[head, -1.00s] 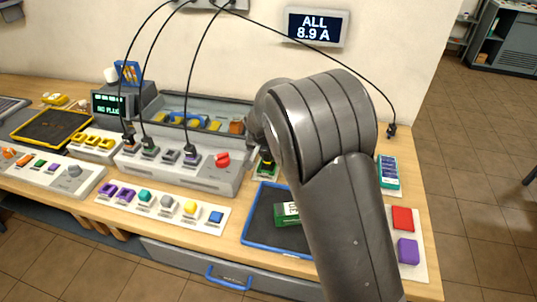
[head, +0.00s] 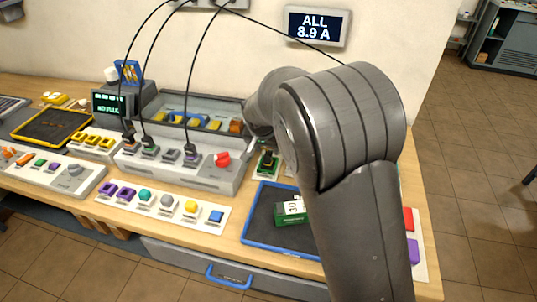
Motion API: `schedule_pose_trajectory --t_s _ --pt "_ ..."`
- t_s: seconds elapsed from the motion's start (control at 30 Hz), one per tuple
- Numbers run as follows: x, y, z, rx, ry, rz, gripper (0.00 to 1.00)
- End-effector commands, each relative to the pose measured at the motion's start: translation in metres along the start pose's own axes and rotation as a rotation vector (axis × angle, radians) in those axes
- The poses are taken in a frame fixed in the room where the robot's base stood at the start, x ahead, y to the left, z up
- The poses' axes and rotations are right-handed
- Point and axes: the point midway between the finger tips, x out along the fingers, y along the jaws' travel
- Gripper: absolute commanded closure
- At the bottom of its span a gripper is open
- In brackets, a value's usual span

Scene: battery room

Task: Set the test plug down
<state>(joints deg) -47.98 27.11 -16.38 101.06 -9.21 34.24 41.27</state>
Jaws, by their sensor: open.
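My gripper is not in view; my grey arm fills the middle right and hides whatever lies behind it. I cannot tell for sure which thing is the test plug. A small dark upright piece (head: 268,159) stands on a green base (head: 262,172) just left of my arm. Black cables run to plugs in the grey socket strip (head: 200,176), at its left (head: 128,136), beside that (head: 150,146) and near its middle (head: 192,158). Another cable (head: 290,37) runs right from the wall and passes behind my arm, its end hidden. A tester screen (head: 112,103) seems to read NO PLUG.
A blue-rimmed dark tray (head: 247,228) holds a green and white box (head: 291,214). A white strip (head: 125,213) of coloured buttons lies in front of the socket strip. Red (head: 408,218) and purple (head: 413,251) blocks show partly at the right. A wall display (head: 317,27) reads ALL 8.9 A.

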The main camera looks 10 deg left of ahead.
Motion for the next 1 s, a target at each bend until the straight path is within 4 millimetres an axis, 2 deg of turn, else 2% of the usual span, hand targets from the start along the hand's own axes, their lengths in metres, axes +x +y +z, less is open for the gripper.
schedule_pose_trajectory --t_s 0.1,0.33,0.5,0.73,0.87,1.0 --pt "-0.028 0.0 0.0 0.002 0.002 -0.003 0.57" --pt "-0.066 0.0 0.0 0.0 0.0 -0.001 0.57" --pt "-0.076 0.001 0.0 0.001 -0.002 0.001 0.57" --pt "-0.079 0.003 0.0 0.003 -0.002 0.001 0.57" --pt "-0.092 0.027 -0.003 0.017 -0.006 -0.008 0.57" --pt "-0.123 0.081 -0.001 0.037 -0.017 -0.027 0.57"
